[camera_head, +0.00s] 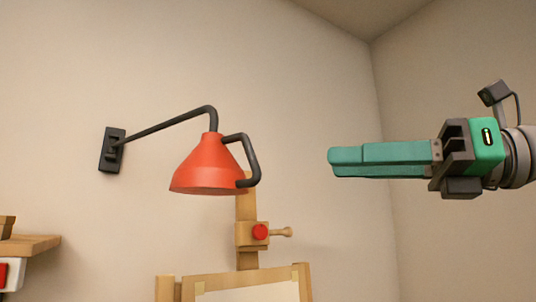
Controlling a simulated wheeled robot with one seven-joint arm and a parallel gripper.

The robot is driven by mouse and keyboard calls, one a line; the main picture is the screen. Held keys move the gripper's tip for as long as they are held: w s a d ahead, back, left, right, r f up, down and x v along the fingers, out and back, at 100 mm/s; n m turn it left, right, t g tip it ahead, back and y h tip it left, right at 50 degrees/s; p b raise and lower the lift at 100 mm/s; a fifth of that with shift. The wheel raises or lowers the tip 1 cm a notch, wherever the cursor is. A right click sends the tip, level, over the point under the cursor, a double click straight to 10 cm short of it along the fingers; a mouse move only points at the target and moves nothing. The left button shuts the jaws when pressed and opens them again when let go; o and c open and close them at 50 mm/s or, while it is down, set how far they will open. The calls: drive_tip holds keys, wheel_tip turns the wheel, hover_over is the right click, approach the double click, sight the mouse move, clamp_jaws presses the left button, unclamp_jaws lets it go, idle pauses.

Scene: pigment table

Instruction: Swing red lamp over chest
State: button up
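The red lamp (205,170) has a cone shade and a dark handle (252,160) on its right side. It hangs from a dark bent arm (168,122) fixed to a black wall bracket (111,150) on the left. My gripper (332,162) is to the right of the lamp, apart from it, with its green fingers pointing left. The fingers look close together in this side view, so I cannot tell whether they are open or shut. Nothing shows held at the tips. No chest can be made out in this view.
A wooden easel (246,208) with a red knob (260,232) stands below and behind the lamp. A wooden shelf (35,243) is at the lower left edge. Open space lies between the lamp handle and my gripper. Bare walls meet in a corner behind my gripper.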

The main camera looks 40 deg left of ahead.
drive_tip(key=s+a+r+t, duration=0.1)
drive_tip(key=s+a, duration=0.3)
drive_tip(key=a, duration=0.7)
drive_tip(key=shift+a+r+h, duration=0.3)
drive_tip(key=shift+r, duration=0.35)
drive_tip(key=shift+c, duration=0.6)
clamp_jaws()
